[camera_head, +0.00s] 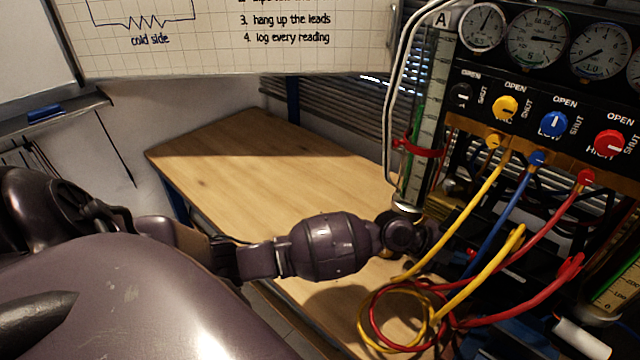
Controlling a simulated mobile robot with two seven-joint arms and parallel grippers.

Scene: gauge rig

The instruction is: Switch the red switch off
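A red knob (609,143) sits at the right end of a row of valve knobs on the black panel. Its white pointer lies roughly level, towards the SHUT mark. No part is clearly labelled as a red switch. A small red spot (471,252) shows low in the dark area under the panel; I cannot tell what it is. My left arm reaches in from the left, and its gripper (445,238) is at the rig's lower left, below the knobs, near the hoses. Its fingers are dark and lost against the dark background. My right gripper is not in view.
Yellow, blue and red hoses (528,188) hang from the panel, and a coil (395,315) lies on the wooden bench (250,150). Gauges (535,38) line the panel top. A glass tube (430,110) stands left of the panel. The bench's left part is clear.

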